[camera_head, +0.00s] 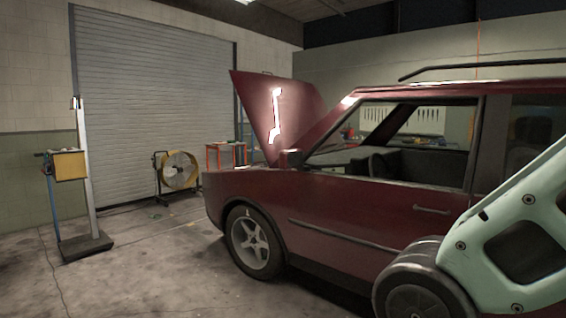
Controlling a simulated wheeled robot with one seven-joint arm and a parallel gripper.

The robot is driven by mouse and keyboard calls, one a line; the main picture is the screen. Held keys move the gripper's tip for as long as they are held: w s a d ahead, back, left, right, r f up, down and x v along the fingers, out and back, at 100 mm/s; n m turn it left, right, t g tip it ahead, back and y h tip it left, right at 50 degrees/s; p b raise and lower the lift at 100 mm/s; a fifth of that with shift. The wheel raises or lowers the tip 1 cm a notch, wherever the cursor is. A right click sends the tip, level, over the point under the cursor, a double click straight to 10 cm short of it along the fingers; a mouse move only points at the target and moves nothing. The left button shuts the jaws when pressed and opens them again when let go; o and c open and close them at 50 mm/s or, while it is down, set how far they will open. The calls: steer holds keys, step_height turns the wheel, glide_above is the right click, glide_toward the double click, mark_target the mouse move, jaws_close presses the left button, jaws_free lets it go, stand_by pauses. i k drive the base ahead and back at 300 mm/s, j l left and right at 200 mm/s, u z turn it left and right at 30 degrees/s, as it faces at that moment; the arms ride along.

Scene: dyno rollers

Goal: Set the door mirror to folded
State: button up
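The door mirror (291,158) is a small dark red housing on the near side of a dark red car (345,215), at the front lower corner of the front door window. It looks to stand out from the door, but it is too small to tell its exact fold angle. The car's hood (272,110) is raised behind it. Part of my own arm, pale green and grey, fills the lower right. My gripper is not in view, so its distance from the mirror cannot be seen.
A yellow fan (179,170) stands before the closed shutter (150,100). A post stand with a yellow box (69,165) is at the left. Red-framed carts (226,154) stand beyond the car's nose. The concrete floor (150,270) at the front left is clear.

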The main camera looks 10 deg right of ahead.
mark_target(289, 159)
steer(key=i+u, duration=0.1)
steer(key=i, duration=0.45)
steer(key=i+l+u, duration=0.1)
steer(key=i, duration=0.45)
steer(key=i+l+u, duration=0.1)
steer(key=i, duration=0.45)
steer(key=i+l+u, duration=0.1)
steer(key=i+l, duration=0.2)
steer(key=i, duration=0.2)
steer(key=i+l+u, duration=0.15)
steer(key=i, duration=0.4)
steer(key=i+l+u, duration=0.1)
steer(key=i+l, duration=0.25)
steer(key=i, duration=0.15)
steer(key=i+l+u, duration=0.1)
steer(key=i+l, duration=0.25)
steer(key=i, duration=0.15)
